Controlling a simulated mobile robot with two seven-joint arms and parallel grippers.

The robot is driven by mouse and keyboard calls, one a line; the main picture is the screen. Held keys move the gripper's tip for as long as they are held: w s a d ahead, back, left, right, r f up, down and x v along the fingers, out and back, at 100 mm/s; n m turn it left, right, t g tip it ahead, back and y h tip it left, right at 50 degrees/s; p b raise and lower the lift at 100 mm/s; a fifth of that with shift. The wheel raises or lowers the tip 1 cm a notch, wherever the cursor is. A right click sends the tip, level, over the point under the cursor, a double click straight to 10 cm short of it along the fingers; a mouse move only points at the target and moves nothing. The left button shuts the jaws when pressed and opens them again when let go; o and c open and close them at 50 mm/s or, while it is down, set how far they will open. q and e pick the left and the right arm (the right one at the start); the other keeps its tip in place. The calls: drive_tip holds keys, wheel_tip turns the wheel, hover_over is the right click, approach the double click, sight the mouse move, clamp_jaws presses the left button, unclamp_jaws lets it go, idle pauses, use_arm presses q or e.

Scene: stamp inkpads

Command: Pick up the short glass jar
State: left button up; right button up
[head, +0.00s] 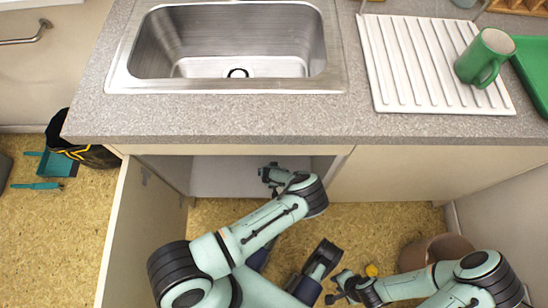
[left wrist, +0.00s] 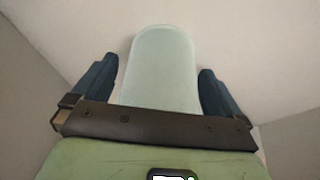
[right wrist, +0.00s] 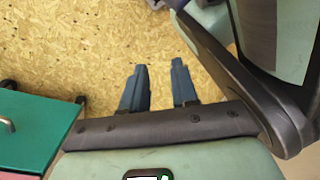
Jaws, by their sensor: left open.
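The short glass jar (left wrist: 160,75) shows in the left wrist view as a pale, translucent, rounded shape inside the cabinet. My left gripper (left wrist: 158,68) is open, with one finger on each side of the jar and a gap visible at each side. In the head view my left gripper (head: 271,176) reaches into the open cabinet under the sink; the jar is not visible there. My right gripper (right wrist: 158,66) has its fingers apart with nothing between them, above the floor. It also shows low in the head view (head: 336,287).
The cabinet door (head: 140,230) stands open left of my left arm. The counter (head: 240,118) is above, with a sink (head: 230,45), a white drainboard (head: 395,60) and a green mug (head: 484,57). A brown bin (head: 436,249) stands on the floor at right.

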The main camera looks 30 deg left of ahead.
use_arm(q)
drive_tip(key=c, duration=1.1)
drive_tip(key=shift+r, duration=0.15)
